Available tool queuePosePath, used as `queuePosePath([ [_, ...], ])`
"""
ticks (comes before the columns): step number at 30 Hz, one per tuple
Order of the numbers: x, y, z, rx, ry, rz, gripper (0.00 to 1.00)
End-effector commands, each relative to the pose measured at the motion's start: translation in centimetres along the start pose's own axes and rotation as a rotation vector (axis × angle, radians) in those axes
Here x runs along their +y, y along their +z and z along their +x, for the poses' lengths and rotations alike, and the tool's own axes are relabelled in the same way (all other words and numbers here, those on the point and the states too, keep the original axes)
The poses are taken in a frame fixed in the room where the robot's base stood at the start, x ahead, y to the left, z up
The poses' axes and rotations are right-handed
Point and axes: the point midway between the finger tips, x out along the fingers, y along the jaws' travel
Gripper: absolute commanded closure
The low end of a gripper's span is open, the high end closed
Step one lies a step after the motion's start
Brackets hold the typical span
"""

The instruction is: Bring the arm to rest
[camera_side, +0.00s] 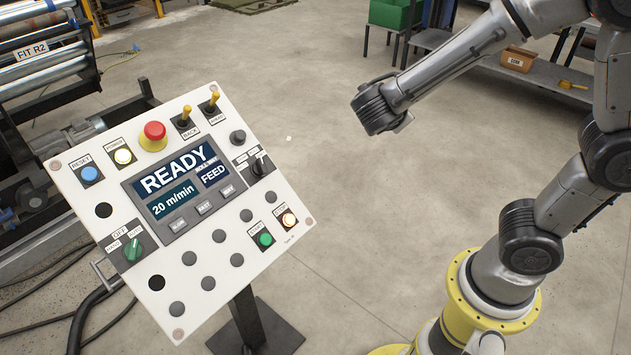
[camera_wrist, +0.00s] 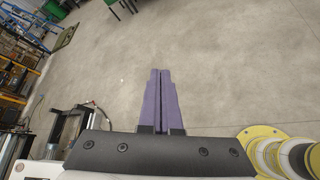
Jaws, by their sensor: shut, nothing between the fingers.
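My gripper (camera_wrist: 160,72) shows in the wrist view as two purple fingers lying side by side, shut with nothing between them. They point out over bare concrete floor. In the side view, my forearm reaches in from the upper right and ends in a dark wrist joint above open floor. The fingers cannot be made out there. The wrist end is clear of the control panel (camera_side: 228,262), to its upper right.
The tilted white panel stands on a post; its screen (camera_side: 180,182) reads READY, 20 m/min, FEED. A roller machine (camera_side: 40,60) is at the left. A low bench with a cardboard box (camera_side: 517,59) and a green crate (camera_side: 392,13) are at the back.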

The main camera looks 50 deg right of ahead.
Motion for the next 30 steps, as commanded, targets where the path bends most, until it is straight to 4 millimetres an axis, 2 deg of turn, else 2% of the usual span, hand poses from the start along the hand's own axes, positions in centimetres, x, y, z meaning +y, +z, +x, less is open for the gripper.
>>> queuePosePath([
  [1,-1.5,2.5,-0.1,0.036,-0.074,0.139,1.00],
  [3,-3.9,4.7,-0.7,0.100,-0.178,0.323,1.00],
  [6,-7.4,6.5,-2.4,0.214,-0.317,0.598,1.00],
  [9,-10.0,6.8,-4.7,0.348,-0.436,0.861,1.00],
  [12,-11.4,6.0,-7.5,0.490,-0.539,1.086,1.00],
  [15,-12.0,4.8,-10.0,0.618,-0.630,1.242,1.00],
  [19,-12.0,3.0,-12.2,0.721,-0.741,1.341,1.00],
  [23,-11.8,2.0,-13.1,0.758,-0.804,1.387,1.00],
  [30,-11.6,2.0,-13.2,0.763,-0.809,1.403,1.00],
])
